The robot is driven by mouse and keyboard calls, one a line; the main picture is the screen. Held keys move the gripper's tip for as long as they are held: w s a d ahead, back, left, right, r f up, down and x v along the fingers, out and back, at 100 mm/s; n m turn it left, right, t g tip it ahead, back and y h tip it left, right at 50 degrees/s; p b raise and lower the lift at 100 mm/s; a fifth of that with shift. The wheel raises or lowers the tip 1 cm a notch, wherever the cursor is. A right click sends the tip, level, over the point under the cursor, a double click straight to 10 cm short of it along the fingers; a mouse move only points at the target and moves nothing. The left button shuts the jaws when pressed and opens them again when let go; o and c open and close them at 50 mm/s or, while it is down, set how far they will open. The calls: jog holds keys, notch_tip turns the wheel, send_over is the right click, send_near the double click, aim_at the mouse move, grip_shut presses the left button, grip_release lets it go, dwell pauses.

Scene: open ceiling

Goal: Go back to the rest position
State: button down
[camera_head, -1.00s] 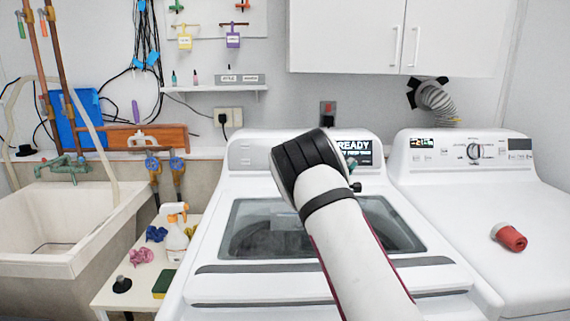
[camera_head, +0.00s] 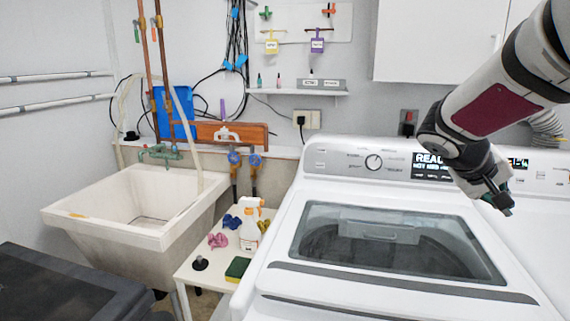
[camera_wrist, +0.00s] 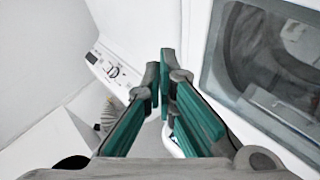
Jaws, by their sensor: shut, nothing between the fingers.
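My gripper (camera_head: 505,208) is at the right of the head view, in the air above the right part of the washing machine (camera_head: 300,235). The arm comes in from the upper right. In the wrist view the two green fingers of my gripper (camera_wrist: 158,85) are shut, with nothing held between them. The washer's dark glass lid (camera_wrist: 265,65) is closed and shows at the right of the wrist view.
A white cabinet (camera_head: 440,40) hangs behind the arm. A second white machine (camera_head: 545,205) stands at the right. A sink (camera_head: 130,225) and a small table (camera_head: 215,278) with a spray bottle (camera_head: 250,228) stand left of the washer. A dark surface (camera_head: 60,290) fills the lower left.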

jog(key=s+a+f+n+t+y+p, duration=0.1)
jog(key=s+a+y, duration=0.9)
jog(key=s+a, duration=1.4)
jog(key=shift+s+a+f+n+t+p, duration=0.2)
jog(key=shift+a+n+t+p, duration=0.25)
jog(key=shift+n+p, duration=0.45)
jog(key=shift+d, duration=0.2)
